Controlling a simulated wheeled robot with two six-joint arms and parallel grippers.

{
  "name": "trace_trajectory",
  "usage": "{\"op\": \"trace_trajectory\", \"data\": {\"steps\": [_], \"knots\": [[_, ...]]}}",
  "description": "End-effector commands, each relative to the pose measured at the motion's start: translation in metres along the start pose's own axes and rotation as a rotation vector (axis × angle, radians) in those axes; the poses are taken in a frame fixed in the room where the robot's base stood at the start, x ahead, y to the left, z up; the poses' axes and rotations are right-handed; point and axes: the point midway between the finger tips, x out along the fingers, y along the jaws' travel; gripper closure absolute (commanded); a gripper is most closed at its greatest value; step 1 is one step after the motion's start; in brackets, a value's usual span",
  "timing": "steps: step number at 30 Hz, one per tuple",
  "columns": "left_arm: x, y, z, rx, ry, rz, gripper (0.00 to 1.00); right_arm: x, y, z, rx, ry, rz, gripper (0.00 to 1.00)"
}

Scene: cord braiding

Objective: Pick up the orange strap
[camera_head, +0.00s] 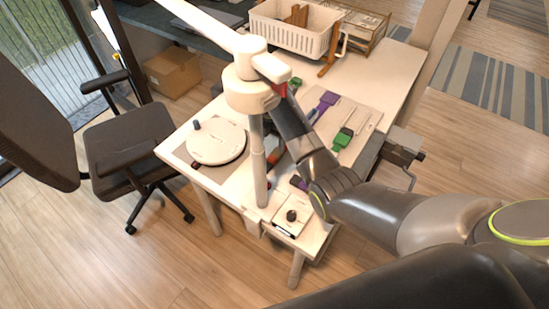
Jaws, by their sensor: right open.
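A small red-orange patch (274,157) shows on the table beside the white post. It may be part of the orange strap, but the post and my right arm hide most of that spot. My right arm comes in from the right and reaches up and left over the table. My right gripper (284,98), with a red part near its end, is open beside the white lamp-like head. Its fingertips are partly hidden, and I cannot see anything held. My left gripper is not in view.
A white post (257,160) with a jointed head (249,88) rises from the table. A round white disc (216,143) lies left of it. A purple strap (322,105) and a green piece (342,139) lie right. A white basket (292,35) stands behind; an office chair (125,140) is left.

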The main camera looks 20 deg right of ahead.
Motion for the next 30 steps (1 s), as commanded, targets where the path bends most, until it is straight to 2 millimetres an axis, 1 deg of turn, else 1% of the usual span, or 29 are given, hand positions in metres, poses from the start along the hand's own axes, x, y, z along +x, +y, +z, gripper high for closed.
{"op": "trace_trajectory", "data": {"steps": [1, 8, 12, 16, 19, 25, 26, 30], "knots": [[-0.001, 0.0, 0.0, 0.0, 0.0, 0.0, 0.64, 0.005, 0.0, 0.0, 0.0, 0.001, -0.001, 0.45], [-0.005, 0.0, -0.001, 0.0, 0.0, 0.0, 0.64, 0.021, -0.003, -0.001, 0.001, 0.0, -0.002, 0.45], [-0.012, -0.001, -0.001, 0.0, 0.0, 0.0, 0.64, 0.043, -0.008, -0.004, 0.001, 0.002, -0.003, 0.45], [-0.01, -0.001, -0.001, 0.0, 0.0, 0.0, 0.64, 0.059, -0.007, -0.003, 0.0, 0.0, -0.001, 0.45], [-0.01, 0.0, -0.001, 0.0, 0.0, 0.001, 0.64, 0.064, -0.007, -0.003, 0.0, -0.001, 0.0, 0.45], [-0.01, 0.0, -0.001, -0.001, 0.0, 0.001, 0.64, 0.065, -0.007, -0.003, 0.0, -0.001, 0.001, 0.45], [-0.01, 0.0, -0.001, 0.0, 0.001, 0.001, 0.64, 0.065, -0.007, -0.003, 0.0, -0.001, 0.001, 0.47], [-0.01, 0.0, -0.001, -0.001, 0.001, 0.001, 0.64, 0.065, -0.007, -0.003, 0.0, -0.001, 0.001, 0.65]]}}
